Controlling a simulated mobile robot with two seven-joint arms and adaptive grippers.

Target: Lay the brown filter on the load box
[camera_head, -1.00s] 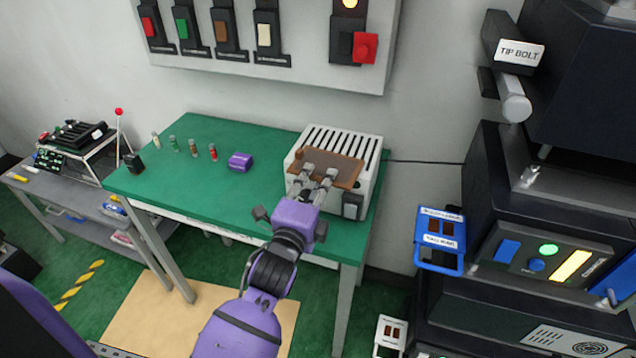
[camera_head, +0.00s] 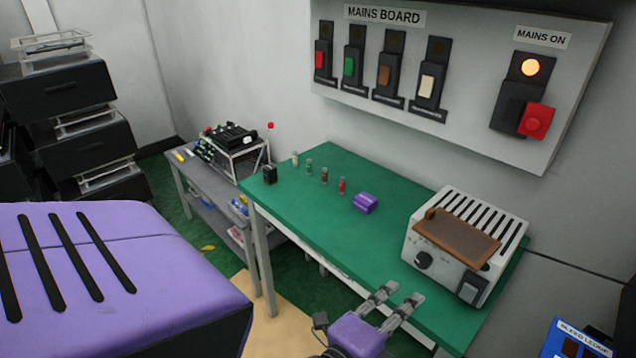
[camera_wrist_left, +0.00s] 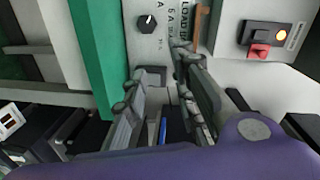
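The brown filter (camera_head: 458,238) is a flat brown plate with a small raised knob at its left end. It lies on the slotted top of the white load box (camera_head: 432,277), covering some of the slots. A brown edge of the filter (camera_wrist_left: 197,28) also shows in the left wrist view, by the load box front (camera_wrist_left: 150,45). My left gripper (camera_head: 393,302) is in front of the load box, apart from the filter. Its two fingers are spread with nothing between them. My right gripper is not in view.
The load box stands at the right end of the green table (camera_head: 310,225). A purple block (camera_head: 365,203) and several small vials (camera_head: 325,176) stand left of it. The mains board (camera_head: 450,60) hangs on the wall behind.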

